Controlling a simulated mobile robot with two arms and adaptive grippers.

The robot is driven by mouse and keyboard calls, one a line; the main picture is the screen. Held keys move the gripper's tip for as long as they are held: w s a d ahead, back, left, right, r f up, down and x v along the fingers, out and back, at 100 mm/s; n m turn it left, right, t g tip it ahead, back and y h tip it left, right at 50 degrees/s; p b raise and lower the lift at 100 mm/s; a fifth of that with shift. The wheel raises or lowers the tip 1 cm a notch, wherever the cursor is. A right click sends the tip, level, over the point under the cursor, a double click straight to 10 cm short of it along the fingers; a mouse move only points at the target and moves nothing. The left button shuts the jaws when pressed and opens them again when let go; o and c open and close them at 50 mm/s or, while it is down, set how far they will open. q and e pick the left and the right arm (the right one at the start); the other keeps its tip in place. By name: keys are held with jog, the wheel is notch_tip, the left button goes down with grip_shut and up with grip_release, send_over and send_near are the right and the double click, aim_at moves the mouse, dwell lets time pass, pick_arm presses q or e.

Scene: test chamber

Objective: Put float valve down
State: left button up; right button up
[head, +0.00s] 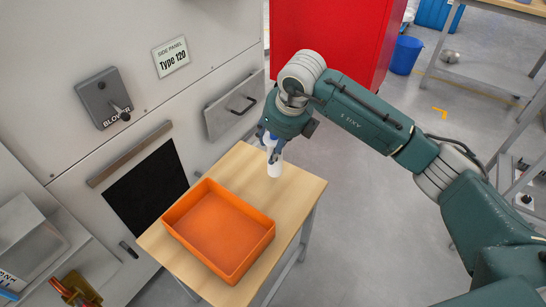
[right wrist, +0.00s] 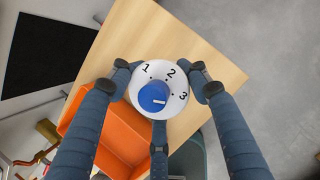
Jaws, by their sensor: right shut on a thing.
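The float valve (head: 274,168) is a white upright cylinder with a blue part on top, over the back part of the wooden table (head: 302,188). In the right wrist view its white round top (right wrist: 177,103) shows a blue knob and the numbers 1, 2 and 3. My right gripper (head: 271,152) is shut on the float valve from above, with fingers around its upper part. I cannot tell whether its base touches the table. My left gripper is not in view.
An open, empty orange tray (head: 268,245) takes up much of the table in front of the valve. A grey panel wall with a blower switch (head: 103,98) and a handled drawer (head: 233,106) stands to the left. A red cabinet (head: 335,35) stands behind. Some bare tabletop surrounds the valve.

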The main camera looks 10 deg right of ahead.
notch_tip(320, 180, down, 4)
jog(key=shift+f, duration=0.1)
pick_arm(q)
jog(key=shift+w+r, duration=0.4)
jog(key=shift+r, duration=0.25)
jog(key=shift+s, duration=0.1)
pick_arm(e)
jog(key=o, duration=1)
jog(key=shift+f, duration=0.1)
jog(key=o, duration=0.4)
jog(key=shift+c, duration=0.2)
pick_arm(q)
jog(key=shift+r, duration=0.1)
